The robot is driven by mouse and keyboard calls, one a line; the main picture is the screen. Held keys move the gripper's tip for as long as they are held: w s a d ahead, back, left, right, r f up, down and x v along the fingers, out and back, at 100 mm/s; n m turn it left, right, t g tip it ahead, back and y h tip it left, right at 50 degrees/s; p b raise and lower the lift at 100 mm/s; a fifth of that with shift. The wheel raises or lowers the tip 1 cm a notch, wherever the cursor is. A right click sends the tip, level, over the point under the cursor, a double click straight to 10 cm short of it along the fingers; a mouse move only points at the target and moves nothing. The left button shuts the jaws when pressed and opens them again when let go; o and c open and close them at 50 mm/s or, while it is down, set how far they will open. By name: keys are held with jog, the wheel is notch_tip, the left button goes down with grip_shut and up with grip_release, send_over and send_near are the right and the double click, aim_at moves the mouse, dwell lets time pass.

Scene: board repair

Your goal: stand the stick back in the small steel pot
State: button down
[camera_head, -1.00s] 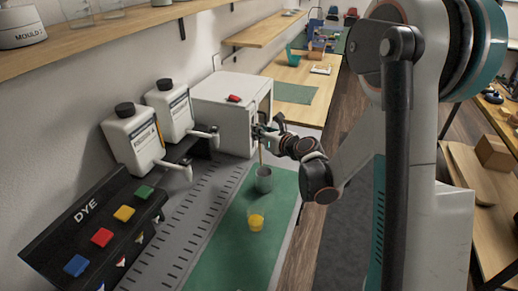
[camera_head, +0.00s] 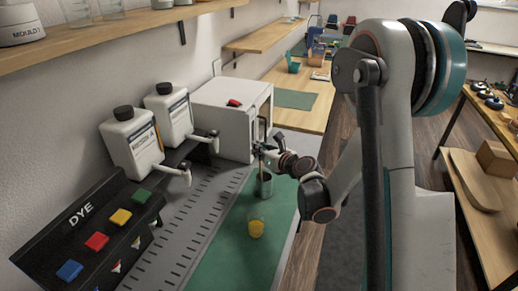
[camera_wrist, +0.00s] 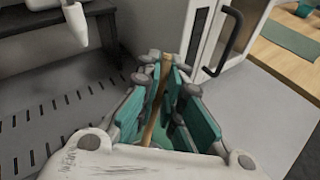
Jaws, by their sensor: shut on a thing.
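My gripper (camera_head: 260,148) is shut on the stick, a thin wooden rod held close to upright. In the wrist view the stick (camera_wrist: 157,100) runs between the teal finger pads of my gripper (camera_wrist: 165,75). The small steel pot (camera_head: 265,186) stands on the green mat, directly below my gripper. The stick's lower part reaches down to the pot's mouth. I cannot tell from here how far inside its lower end is. In the wrist view the pot is mostly hidden by my fingers.
A clear cup with yellow liquid (camera_head: 256,228) stands on the green mat (camera_head: 225,262) in front of the pot. A white box-shaped cabinet (camera_head: 222,115) is just behind my gripper. Two white dispensers (camera_head: 132,142) and a dye rack (camera_head: 75,240) line the left side.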

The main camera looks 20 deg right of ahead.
jog(key=c, duration=1.8)
grip_release()
jog(key=shift+f, duration=0.1)
jog(key=shift+o, duration=0.2)
jog(key=shift+r, duration=0.45)
jog(key=p+v, duration=0.1)
jog(key=v, duration=1.1)
